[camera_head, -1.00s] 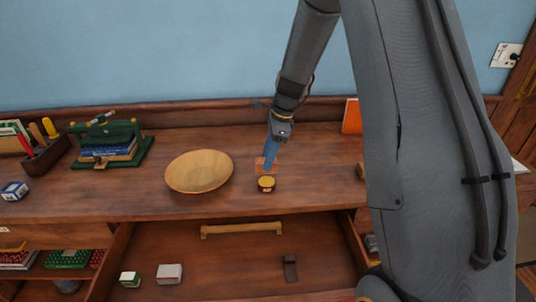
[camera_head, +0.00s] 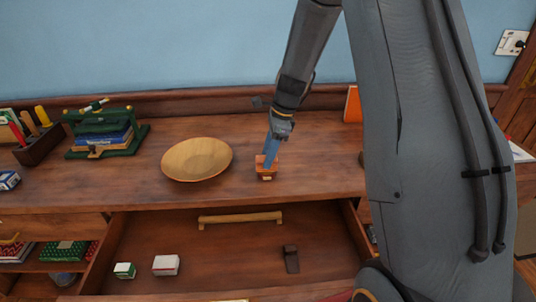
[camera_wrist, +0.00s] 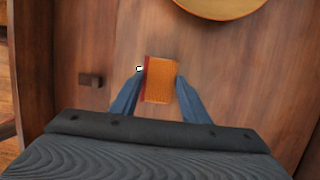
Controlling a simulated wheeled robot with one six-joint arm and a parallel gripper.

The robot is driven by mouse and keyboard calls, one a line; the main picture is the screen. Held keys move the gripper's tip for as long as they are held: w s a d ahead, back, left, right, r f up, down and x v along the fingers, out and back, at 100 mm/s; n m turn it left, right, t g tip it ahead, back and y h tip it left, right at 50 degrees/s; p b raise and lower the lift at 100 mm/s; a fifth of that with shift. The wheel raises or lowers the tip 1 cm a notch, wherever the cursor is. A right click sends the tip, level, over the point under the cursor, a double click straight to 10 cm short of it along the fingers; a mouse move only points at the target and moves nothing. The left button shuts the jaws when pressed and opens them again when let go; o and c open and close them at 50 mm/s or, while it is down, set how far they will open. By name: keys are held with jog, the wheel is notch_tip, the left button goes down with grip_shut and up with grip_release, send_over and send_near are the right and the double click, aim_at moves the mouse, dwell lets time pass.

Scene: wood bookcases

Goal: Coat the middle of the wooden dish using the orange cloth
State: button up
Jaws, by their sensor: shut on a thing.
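The wooden dish (camera_head: 197,160) is a round, shallow, pale bowl on the desk top, left of my gripper. Its rim also shows at the top of the wrist view (camera_wrist: 222,12). My gripper (camera_head: 270,160) has blue fingers and is shut on the orange cloth (camera_wrist: 160,80), a small block-like piece with a dark red side. The dish's middle looks bare.
An open drawer (camera_head: 222,240) below the desk edge holds a small dark block (camera_head: 290,259) and small boxes (camera_head: 165,265). An orange book (camera_head: 352,104) stands at back right. Desk between dish and gripper is clear.

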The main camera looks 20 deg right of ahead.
jog(key=shift+f, duration=0.6)
dwell(2.3)
jog(key=shift+r, duration=0.15)
jog(key=shift+r+p, duration=3.05)
jog(key=shift+r, duration=0.4)
jog(key=shift+s, duration=0.1)
